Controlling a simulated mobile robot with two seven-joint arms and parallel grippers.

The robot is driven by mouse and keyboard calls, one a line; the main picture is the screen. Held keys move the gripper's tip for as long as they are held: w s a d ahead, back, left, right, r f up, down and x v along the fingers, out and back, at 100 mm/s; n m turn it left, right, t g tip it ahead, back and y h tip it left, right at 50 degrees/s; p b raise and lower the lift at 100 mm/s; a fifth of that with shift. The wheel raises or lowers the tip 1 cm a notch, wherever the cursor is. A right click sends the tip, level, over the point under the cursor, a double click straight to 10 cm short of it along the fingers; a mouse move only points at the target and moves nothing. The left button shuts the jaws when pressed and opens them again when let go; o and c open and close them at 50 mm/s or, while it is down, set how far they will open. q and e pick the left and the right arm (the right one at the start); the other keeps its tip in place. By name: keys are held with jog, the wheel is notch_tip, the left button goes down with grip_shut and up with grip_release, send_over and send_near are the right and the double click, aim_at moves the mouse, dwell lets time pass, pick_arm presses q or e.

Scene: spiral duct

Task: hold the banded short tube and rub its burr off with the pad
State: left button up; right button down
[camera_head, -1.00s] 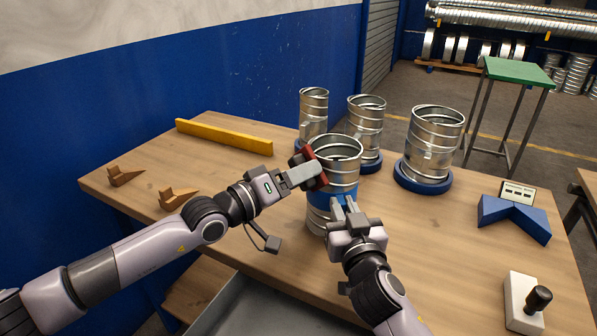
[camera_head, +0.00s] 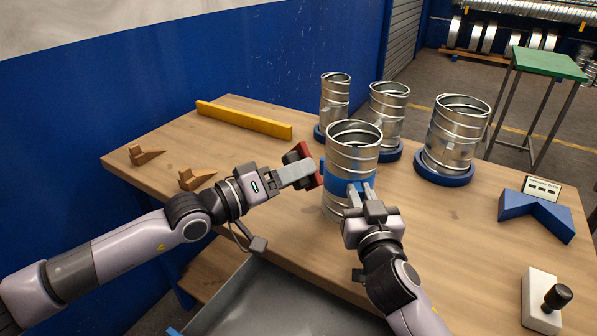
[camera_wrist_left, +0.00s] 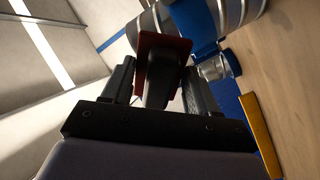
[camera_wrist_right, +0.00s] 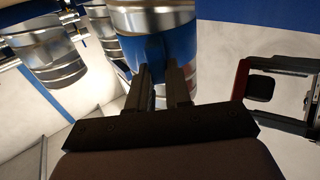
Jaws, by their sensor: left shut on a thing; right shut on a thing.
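The short metal tube (camera_head: 353,138) stands upright near the table's middle, with a blue band (camera_head: 340,184) around it. My right gripper (camera_head: 360,188) is shut on the band's near side, also seen in the right wrist view (camera_wrist_right: 163,75). I cannot tell whether the tube's foot touches the table. My left gripper (camera_head: 312,172) is shut on the red and dark pad (camera_head: 300,154), left of the tube. In the right wrist view the pad (camera_wrist_right: 260,88) is apart from the tube wall. I cannot make out the burr.
Three taller-set tubes stand on blue round bases behind: left (camera_head: 335,98), middle (camera_head: 388,110), right (camera_head: 458,130). A yellow bar (camera_head: 243,120) and two wooden wedges (camera_head: 195,178) lie left. A blue angled block (camera_head: 537,213) and a white box with black knob (camera_head: 540,300) are right.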

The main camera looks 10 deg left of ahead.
pick_arm(q)
jog(key=v, duration=0.3)
dwell(0.5)
dwell(0.5)
jog(key=x, duration=0.6)
jog(key=shift+w+d, duration=0.25)
jog(key=shift+d, duration=0.05)
jog(key=shift+x, duration=1)
dwell(0.5)
notch_tip(320, 180, up, 4)
dwell(0.6)
